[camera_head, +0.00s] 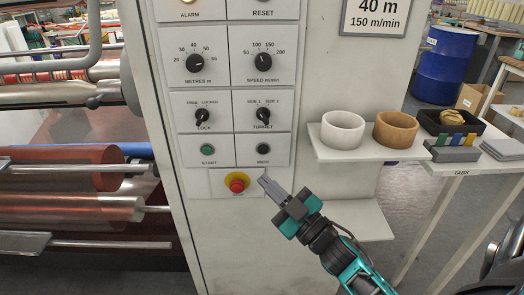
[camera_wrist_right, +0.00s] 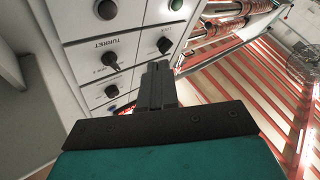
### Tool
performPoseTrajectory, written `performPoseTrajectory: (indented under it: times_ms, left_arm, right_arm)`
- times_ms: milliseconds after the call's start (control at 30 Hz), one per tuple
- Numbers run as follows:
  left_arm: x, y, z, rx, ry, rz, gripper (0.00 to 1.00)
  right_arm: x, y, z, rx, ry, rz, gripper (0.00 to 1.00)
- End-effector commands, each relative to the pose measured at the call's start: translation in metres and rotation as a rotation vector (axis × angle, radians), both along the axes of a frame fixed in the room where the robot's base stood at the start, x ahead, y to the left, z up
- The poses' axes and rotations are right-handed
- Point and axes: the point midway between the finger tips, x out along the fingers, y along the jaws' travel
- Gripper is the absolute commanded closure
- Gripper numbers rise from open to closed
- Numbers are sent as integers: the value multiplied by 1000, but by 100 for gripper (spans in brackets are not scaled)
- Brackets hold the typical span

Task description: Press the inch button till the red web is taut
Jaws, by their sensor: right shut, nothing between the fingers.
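The inch button (camera_head: 263,149) is a small dark button on the lower right of the white control panel, beside the green start button (camera_head: 208,149). My right gripper (camera_head: 264,181) is shut and empty. Its fingertips appear below the inch button and just right of the red stop button (camera_head: 237,185); I cannot tell their distance from the panel. The shut fingers also show in the right wrist view (camera_wrist_right: 158,70), in front of the panel's knobs. The reddish web (camera_head: 85,172) shows at the rollers on the left; its tautness is unclear. My left gripper is not in view.
The lock knob (camera_head: 202,116) and turret knob (camera_head: 263,116) sit above the buttons. A shelf (camera_head: 335,152) right of the panel carries a white ring (camera_head: 342,130) and a brown ring (camera_head: 396,130). A side table (camera_head: 462,167) and blue drum (camera_head: 446,65) stand farther right.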

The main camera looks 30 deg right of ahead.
Motion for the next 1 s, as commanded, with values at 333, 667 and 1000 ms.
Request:
performPoseTrajectory:
  times_ms: [333, 667, 1000]
  left_arm:
    - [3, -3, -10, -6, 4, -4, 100]
    - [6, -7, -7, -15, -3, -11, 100]
    - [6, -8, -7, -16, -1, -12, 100]
  right_arm:
    - [38, -23, -2, -5, -1, 0, 100]
    - [67, -41, -1, -2, 0, 0, 100]
    - [72, -44, 0, 0, 1, 0, 100]
